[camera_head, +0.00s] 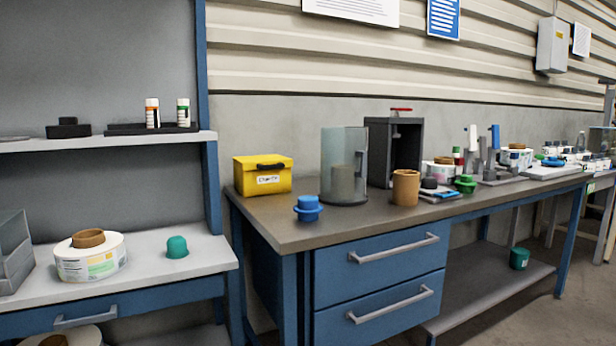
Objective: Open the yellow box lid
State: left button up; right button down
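The yellow box (263,181) stands at the back left corner of the brown-topped workbench. Its yellow lid (262,161) is shut and has a black handle on it. A white label with dark writing is on the box's front. Nothing covers the box from this view. Neither of my grippers is in view.
A blue knobbed object (308,208) sits in front of the box, near the bench edge. A clear cylinder (344,165) stands to its right, with a brown cup (405,187) beyond. A lower white bench (150,255) with a labelled reel (90,260) lies left.

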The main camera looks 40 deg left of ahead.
aim_at(272, 160)
jog(key=u, duration=1.25)
